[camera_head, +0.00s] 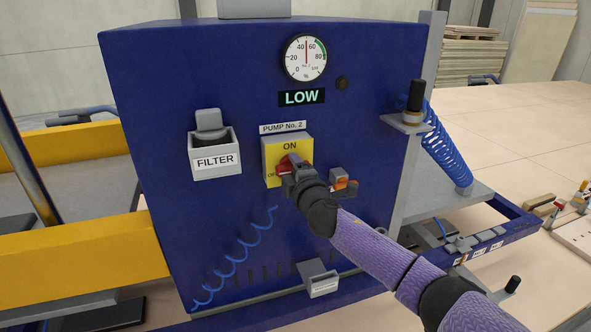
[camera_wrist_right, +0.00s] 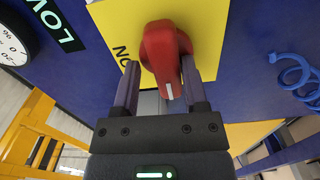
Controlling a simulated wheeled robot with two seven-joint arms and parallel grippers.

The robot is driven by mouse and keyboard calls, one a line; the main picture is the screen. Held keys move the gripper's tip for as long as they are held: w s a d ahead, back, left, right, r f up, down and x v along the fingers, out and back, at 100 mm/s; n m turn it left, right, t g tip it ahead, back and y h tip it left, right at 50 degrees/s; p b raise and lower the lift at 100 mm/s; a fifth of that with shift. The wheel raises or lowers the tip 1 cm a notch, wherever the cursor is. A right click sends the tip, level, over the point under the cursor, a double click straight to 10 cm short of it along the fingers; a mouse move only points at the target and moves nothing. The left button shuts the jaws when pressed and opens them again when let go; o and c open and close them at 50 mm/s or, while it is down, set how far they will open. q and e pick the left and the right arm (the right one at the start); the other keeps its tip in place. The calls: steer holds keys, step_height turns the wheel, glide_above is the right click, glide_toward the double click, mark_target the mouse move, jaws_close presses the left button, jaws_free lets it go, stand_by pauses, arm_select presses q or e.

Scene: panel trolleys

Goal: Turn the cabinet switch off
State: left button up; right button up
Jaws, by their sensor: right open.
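The cabinet switch is a red knob (camera_head: 284,165) on a yellow plate (camera_head: 301,143) marked ON at the top and OFF at the left, under the label PUMP No. 2. My right gripper (camera_head: 296,164) is at the knob and hides much of it. In the right wrist view the red knob (camera_wrist_right: 163,55) shows between the two open fingers of my right gripper (camera_wrist_right: 160,72), with a gap on each side. A white mark on the knob points toward the gripper body; I cannot tell which setting that is. My left gripper is not in view.
The blue cabinet (camera_head: 150,110) carries a gauge (camera_head: 304,57), a lit LOW display (camera_head: 302,97) and a FILTER box (camera_head: 215,155). An orange-tipped part (camera_head: 344,183) sits just right of my gripper. A blue coiled hose (camera_head: 232,270) hangs lower left. A trolley shelf (camera_head: 450,200) stands right.

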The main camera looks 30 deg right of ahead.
steer(key=shift+d+f, duration=0.1)
steer(key=p+v, duration=0.2)
steer(key=v, duration=0.4)
steer(key=shift+f, duration=0.2)
